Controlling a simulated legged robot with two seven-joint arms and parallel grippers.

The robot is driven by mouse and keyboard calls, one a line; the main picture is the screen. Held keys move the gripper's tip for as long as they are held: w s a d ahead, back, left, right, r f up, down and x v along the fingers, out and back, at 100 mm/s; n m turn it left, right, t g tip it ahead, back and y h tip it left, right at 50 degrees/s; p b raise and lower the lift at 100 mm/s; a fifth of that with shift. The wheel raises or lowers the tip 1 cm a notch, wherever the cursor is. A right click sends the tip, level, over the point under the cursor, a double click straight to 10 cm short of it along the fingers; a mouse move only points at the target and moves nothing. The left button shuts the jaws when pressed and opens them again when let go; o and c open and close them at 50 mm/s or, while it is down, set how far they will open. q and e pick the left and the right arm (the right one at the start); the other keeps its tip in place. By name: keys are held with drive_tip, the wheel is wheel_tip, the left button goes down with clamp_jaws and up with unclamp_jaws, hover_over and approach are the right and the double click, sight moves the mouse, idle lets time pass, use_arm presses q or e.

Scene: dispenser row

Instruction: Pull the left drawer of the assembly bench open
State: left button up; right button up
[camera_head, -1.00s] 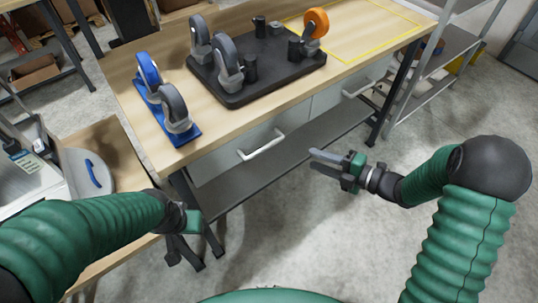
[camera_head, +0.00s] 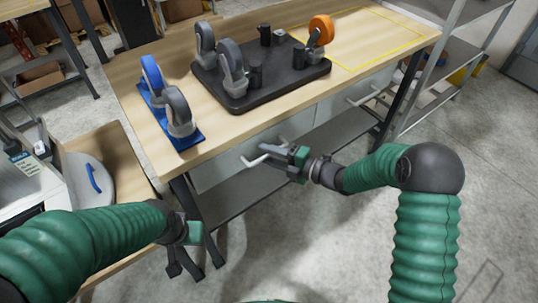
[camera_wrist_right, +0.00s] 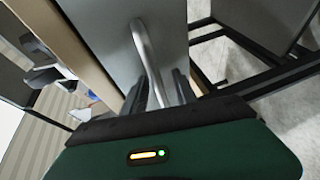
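The assembly bench (camera_head: 205,155) has a grey left drawer (camera_head: 224,168) under its wooden top, with a pale bar handle (camera_head: 262,157). The drawer front looks flush with the bench. My right gripper (camera_head: 278,155) is at the right part of this handle. In the right wrist view, the handle (camera_wrist_right: 147,55) runs down between the two separated dark fingers (camera_wrist_right: 160,92). Whether they touch it is unclear. My left gripper (camera_head: 186,250) hangs low by the bench's left leg, away from the drawer; its fingers are hard to tell from dark parts behind.
A second drawer handle (camera_head: 368,95) is farther right. On the bench stand a black tray (camera_head: 285,90) with casters and a blue fixture (camera_head: 185,140) with wheels. A side table (camera_head: 118,150) is at left. A grey lower shelf (camera_head: 245,195) runs beneath the drawers.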

clamp_jaws()
drive_tip(key=shift+s+f, duration=0.1)
drive_tip(key=shift+f, duration=0.05)
idle(1.3)
